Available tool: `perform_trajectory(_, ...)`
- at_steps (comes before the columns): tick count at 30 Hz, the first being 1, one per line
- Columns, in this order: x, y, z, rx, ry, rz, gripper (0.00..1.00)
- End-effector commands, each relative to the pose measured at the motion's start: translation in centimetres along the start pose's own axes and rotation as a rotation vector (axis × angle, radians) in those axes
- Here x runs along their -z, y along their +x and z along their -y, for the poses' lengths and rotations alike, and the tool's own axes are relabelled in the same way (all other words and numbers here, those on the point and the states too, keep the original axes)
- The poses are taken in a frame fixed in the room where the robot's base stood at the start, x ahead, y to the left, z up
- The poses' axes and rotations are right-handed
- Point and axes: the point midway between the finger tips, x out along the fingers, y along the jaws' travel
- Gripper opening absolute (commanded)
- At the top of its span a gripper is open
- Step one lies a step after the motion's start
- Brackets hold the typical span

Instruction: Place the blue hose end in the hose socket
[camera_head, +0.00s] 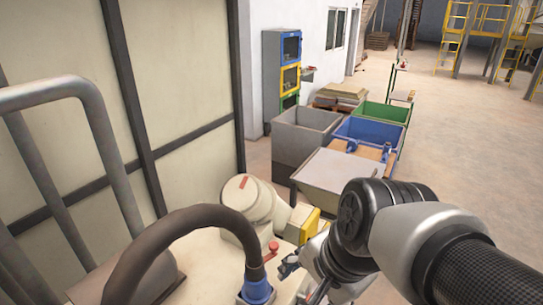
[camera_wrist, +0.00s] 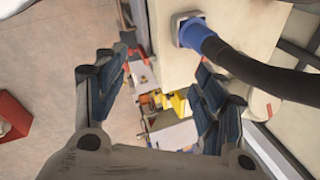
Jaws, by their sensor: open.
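The blue hose end (camera_head: 257,284) sits on the end of a thick dark hose (camera_head: 180,222) that arches down from the left. It stands upright at the square grey hose socket (camera_head: 243,299) on the cream machine top; it appears to be in the socket, but I cannot tell how deep. In the wrist view the blue hose end (camera_wrist: 198,36) meets the socket (camera_wrist: 178,20) near the top. My gripper (camera_wrist: 158,85) is open and empty, with the hose end beyond its right finger and apart from it. In the head view my gripper (camera_head: 296,271) is right of the hose end, partly hidden by my arm.
A red-handled valve (camera_head: 272,249), a cream motor housing (camera_head: 249,200) and a yellow box (camera_head: 302,225) stand close behind the hose end. A grey handrail (camera_head: 70,90) is at left. Grey, blue and green bins (camera_head: 304,130) stand farther back. Open floor lies right.

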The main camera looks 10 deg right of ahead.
Motion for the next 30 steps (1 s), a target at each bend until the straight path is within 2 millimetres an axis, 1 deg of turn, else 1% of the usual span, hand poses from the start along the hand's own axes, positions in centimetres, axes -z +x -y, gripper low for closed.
perform_trajectory(1, -0.2, -0.6, -1.4, 0.001, -0.155, -0.029, 0.64)
perform_trajectory(3, -0.3, -1.2, -3.1, -0.012, -0.382, -0.063, 0.64)
perform_trajectory(6, -0.4, -1.6, -5.3, -0.039, -0.659, -0.103, 0.64)
perform_trajectory(9, -0.4, -1.9, -6.8, -0.066, -0.858, -0.129, 0.64)
perform_trajectory(12, -0.4, -1.9, -7.6, -0.085, -0.975, -0.142, 0.64)
perform_trajectory(16, -0.4, -2.0, -8.0, -0.095, -1.027, -0.145, 0.64)
perform_trajectory(24, -0.4, -1.8, -8.0, -0.094, -1.026, -0.144, 0.64)
perform_trajectory(26, -0.5, -1.5, -8.1, -0.094, -1.026, -0.144, 0.64)
perform_trajectory(29, -0.5, -0.2, -8.6, -0.094, -1.025, -0.144, 0.64)
perform_trajectory(30, -0.6, 0.5, -8.8, -0.094, -1.025, -0.144, 0.64)
